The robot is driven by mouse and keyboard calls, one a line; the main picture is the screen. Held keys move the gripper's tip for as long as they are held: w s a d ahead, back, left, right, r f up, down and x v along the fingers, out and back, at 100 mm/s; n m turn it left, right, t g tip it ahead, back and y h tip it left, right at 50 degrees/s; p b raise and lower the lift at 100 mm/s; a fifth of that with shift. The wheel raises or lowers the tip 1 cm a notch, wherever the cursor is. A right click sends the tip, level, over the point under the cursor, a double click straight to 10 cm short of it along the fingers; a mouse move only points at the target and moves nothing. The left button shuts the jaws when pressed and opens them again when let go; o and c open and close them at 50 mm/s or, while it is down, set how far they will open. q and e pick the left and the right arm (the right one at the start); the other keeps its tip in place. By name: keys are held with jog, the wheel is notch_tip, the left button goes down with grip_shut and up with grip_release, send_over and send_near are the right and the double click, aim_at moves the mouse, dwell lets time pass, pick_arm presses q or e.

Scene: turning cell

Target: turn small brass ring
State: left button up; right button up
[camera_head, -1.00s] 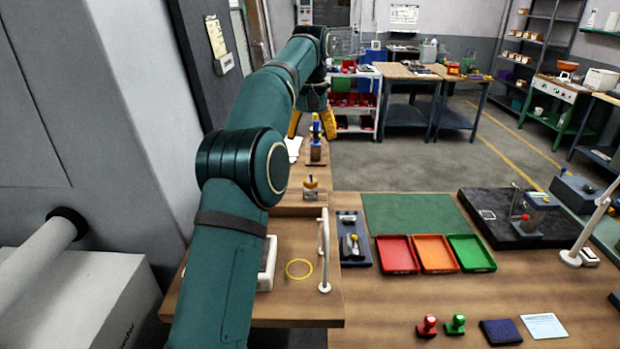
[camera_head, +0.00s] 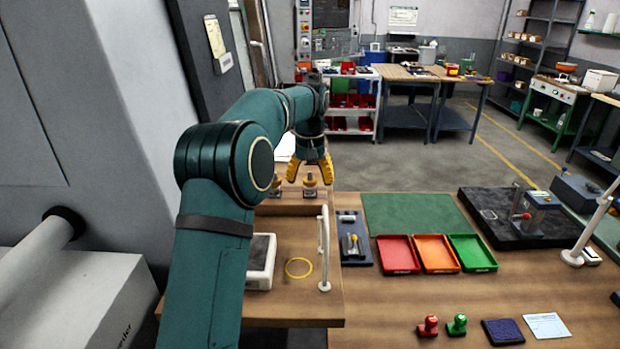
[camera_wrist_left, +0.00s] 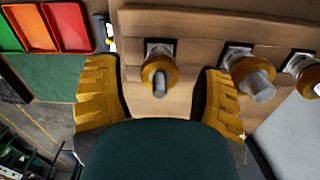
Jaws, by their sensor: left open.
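In the left wrist view, a small brass ring (camera_wrist_left: 158,71) sits around a grey stem on a dark square base on the wooden board. It is the leftmost of three ringed fittings there. It also shows in the head view (camera_head: 310,181), just under my left gripper (camera_head: 311,174). My left gripper is open, with its yellow fingers (camera_wrist_left: 160,88) on either side of this ring in the wrist view. I cannot tell how far above it the fingertips are. A larger-looking brass ring (camera_wrist_left: 243,72) is just beyond the right finger. My right gripper is not in view.
A third ringed fitting (camera_wrist_left: 303,75) stands at the wrist view's right edge. A white upright handle (camera_head: 324,250) and a yellow hoop (camera_head: 298,268) are nearer me. Red (camera_head: 397,254), orange and green trays lie to the right, beside a green mat (camera_head: 412,215).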

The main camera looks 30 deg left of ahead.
pick_arm(q)
grip_shut()
jog(key=shift+m+p, duration=0.7)
jog(key=shift+m, duration=0.4)
jog(key=m, duration=0.5)
jog(key=shift+m, duration=0.4)
grip_release()
